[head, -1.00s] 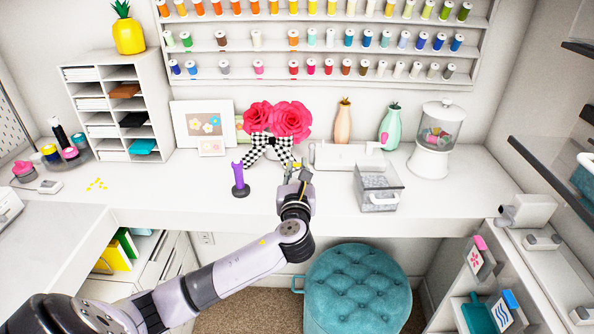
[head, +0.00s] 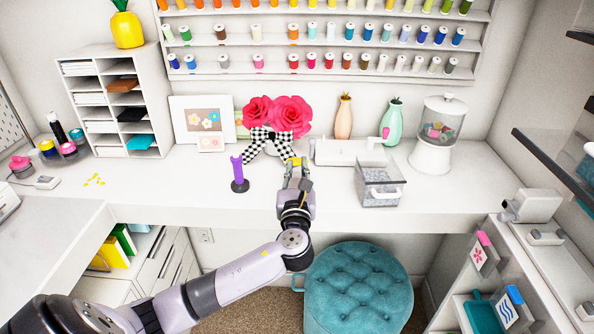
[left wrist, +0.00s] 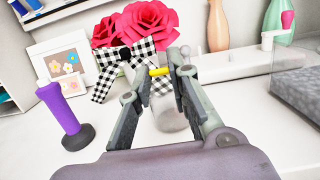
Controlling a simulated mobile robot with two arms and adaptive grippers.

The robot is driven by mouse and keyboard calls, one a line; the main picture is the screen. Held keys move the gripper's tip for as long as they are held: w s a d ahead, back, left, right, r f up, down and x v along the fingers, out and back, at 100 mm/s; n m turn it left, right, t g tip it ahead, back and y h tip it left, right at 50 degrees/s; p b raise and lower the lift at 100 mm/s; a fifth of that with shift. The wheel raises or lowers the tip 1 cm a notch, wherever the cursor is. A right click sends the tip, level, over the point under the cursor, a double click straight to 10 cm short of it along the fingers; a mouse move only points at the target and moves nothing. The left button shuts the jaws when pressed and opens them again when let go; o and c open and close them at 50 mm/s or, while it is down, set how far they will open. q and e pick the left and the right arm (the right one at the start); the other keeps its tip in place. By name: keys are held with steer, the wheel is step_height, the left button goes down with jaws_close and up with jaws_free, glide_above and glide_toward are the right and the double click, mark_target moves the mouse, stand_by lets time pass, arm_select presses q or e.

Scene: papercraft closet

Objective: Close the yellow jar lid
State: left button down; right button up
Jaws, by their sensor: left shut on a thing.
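The yellow lid (left wrist: 159,71) is between the fingertips of my left gripper (left wrist: 157,72), which is shut on it; the lid also shows as a small yellow patch in the head view (head: 294,161). In the left wrist view, a clear glass jar (left wrist: 172,117) shows between the fingers, below the lid in the picture. Whether the lid touches the jar's rim I cannot tell. In the head view my left gripper (head: 296,166) is over the white desk and hides most of the jar. My right gripper is not in view.
On the white desk (head: 330,203), a purple stand (head: 238,170) is to the left. Pink flowers with a checkered bow (head: 271,142) are behind the gripper. A teal stool (head: 358,285) is below the desk's front edge.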

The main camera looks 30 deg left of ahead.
arm_select(q)
steer(key=shift+s+d+f, duration=0.1)
steer(key=shift+s+f, duration=0.05)
steer(key=shift+f, duration=0.3)
steer(key=shift+s+d+f, duration=0.1)
steer(key=shift+f, duration=0.4)
steer(key=c, duration=1.8)
jaws_free()
steer(key=shift+c, duration=0.2)
steer(key=o, duration=0.4)
steer(key=shift+w+a, duration=0.1)
steer(key=shift+w, duration=0.05)
steer(key=shift+c, duration=0.2)
steer(key=shift+r, duration=0.2)
steer(key=shift+s+d+f, duration=0.1)
steer(key=shift+s+d, duration=0.2)
steer(key=shift+s, duration=0.1)
steer(key=v, duration=1.1)
